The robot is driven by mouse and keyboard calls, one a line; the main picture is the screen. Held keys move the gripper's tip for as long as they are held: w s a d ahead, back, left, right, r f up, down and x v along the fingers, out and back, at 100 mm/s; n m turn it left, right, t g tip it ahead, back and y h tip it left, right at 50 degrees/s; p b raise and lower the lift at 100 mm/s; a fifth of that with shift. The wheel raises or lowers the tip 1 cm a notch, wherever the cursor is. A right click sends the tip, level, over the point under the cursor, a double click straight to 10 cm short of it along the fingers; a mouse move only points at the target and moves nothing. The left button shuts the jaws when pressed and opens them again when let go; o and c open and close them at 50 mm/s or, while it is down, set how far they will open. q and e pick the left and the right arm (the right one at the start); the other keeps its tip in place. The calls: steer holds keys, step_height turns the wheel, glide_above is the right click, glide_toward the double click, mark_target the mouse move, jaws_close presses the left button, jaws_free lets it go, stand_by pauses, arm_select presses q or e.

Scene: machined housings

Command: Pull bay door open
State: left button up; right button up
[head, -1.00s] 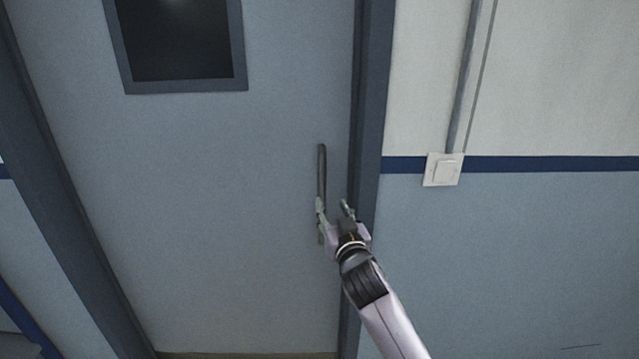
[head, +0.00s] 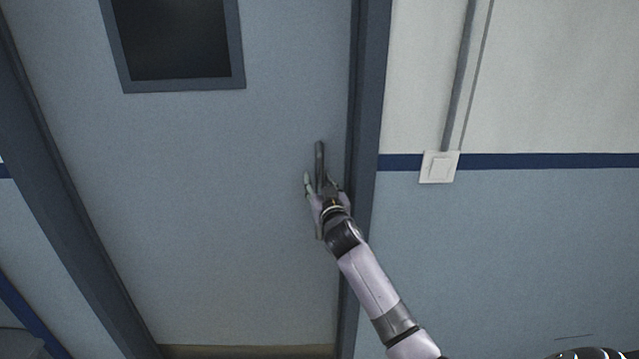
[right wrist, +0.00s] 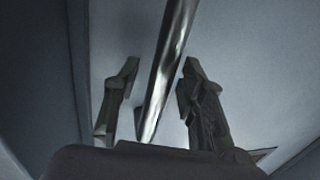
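The bay door (head: 220,210) is a flat blue-grey panel with a dark window, and it looks closed in its frame. A vertical bar handle (head: 320,158) is on its right side. My right gripper (head: 321,184) is at the handle, with one finger on each side of the bar. In the right wrist view the handle (right wrist: 165,70) runs between the two spread fingers of the gripper (right wrist: 155,85), with gaps on both sides. The lower part of the handle is partly hidden by my gripper in the head view. My left gripper is not in view.
The dark door frame (head: 366,130) stands close to the right of the handle. A white light switch (head: 439,167) and a conduit (head: 463,80) are on the wall further right. The door's face left of the handle is clear.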

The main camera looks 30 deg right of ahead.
steer(key=shift+c, duration=0.4)
jaws_close()
stand_by(0.4)
